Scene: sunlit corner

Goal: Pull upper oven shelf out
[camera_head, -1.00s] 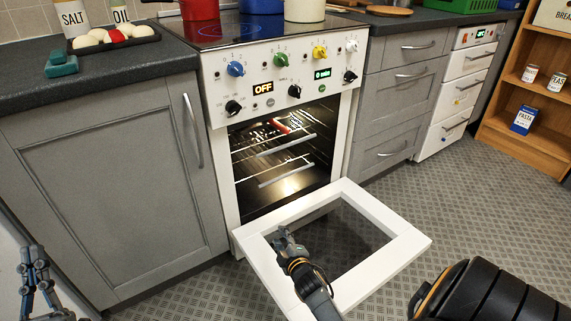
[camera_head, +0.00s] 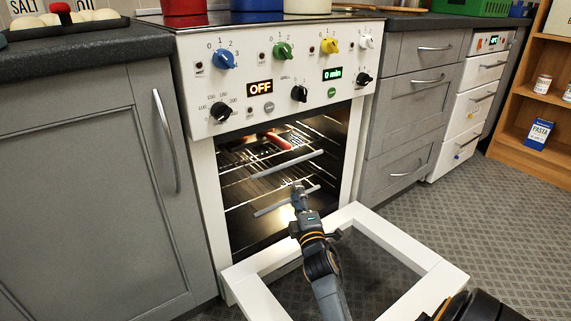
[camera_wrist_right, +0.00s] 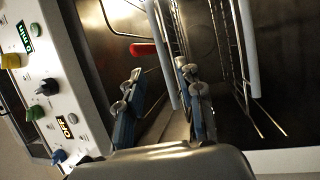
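The oven stands with its door down. The upper oven shelf (camera_head: 286,164) has a pale front bar and is inside the oven; its bar also shows in the right wrist view (camera_wrist_right: 161,50). The lower shelf (camera_head: 286,201) sits below it. My right gripper (camera_head: 299,187) is just below the upper bar in the head view, overlapping the lower shelf. In the right wrist view its fingers (camera_wrist_right: 158,82) are apart and empty, with the upper bar's end between them in the picture. I cannot tell its distance from the bar. My left gripper is out of view.
The open oven door (camera_head: 427,290) lies under my right arm. A red object (camera_head: 277,140) is at the upper shelf. The control panel (camera_head: 290,75) with knobs is above the opening. Grey cabinets (camera_head: 90,190) stand on the left and drawers (camera_head: 405,120) on the right.

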